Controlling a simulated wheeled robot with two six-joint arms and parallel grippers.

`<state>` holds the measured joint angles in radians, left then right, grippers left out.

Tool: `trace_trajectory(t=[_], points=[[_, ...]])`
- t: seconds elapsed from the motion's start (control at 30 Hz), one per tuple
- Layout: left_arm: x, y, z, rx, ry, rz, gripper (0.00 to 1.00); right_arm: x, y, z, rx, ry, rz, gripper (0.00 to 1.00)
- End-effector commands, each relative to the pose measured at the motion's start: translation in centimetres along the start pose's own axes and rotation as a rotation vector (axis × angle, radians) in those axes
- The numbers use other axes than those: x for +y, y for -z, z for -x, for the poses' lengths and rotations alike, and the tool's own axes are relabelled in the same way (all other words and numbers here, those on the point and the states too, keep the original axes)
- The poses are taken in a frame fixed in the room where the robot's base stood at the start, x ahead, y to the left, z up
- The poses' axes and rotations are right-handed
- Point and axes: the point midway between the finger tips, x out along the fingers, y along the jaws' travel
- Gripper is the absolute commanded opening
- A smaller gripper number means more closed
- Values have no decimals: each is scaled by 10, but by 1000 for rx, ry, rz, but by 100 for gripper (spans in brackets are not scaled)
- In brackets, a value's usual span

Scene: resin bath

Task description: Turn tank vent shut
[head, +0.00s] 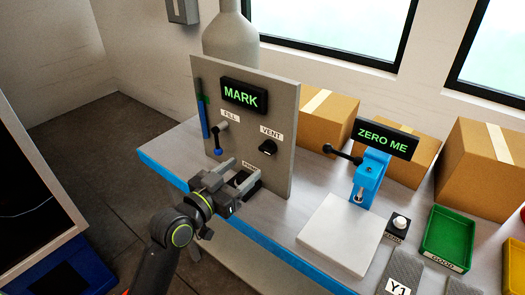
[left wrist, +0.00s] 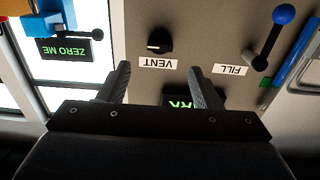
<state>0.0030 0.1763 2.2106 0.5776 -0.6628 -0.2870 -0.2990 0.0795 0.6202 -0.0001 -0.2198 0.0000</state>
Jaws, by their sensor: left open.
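The black vent knob (head: 267,147) sits on the grey upright panel (head: 283,100), below the VENT label. Its pale mark looks turned sideways. In the left wrist view, which is upside down, the knob (left wrist: 160,45) lies just beyond the fingertips, roughly between them. My left gripper (head: 244,173) is open and empty in front of the panel, below and left of the knob in the head view. Its two fingers (left wrist: 158,72) point toward the panel, with no contact on the knob visible. The grey tank (head: 232,42) stands behind the panel. My right gripper is not in view.
The blue-tipped fill lever (head: 217,140) is left of the knob, below the MARK display (head: 240,96). Right are a blue clamp-like stand (head: 370,178) with a ZERO ME display (head: 387,140), a white slab (head: 345,235), a green tray (head: 447,237) and cardboard boxes (head: 325,115).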

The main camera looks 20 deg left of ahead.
Motion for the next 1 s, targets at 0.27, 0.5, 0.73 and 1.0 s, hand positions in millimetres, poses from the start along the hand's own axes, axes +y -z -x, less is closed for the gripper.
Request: trace_trajectory(t=[0.27, 0.5, 0.73, 1.0], points=[[0, 2, -56, 1, 0, 2, 58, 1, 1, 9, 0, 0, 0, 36], [0, 1, -84, 0, 0, 1, 58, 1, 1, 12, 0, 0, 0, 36], [0, 0, -91, 0, 1, 0, 58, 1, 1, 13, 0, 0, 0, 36], [0, 0, -91, 0, 1, 0, 49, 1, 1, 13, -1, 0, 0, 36]])
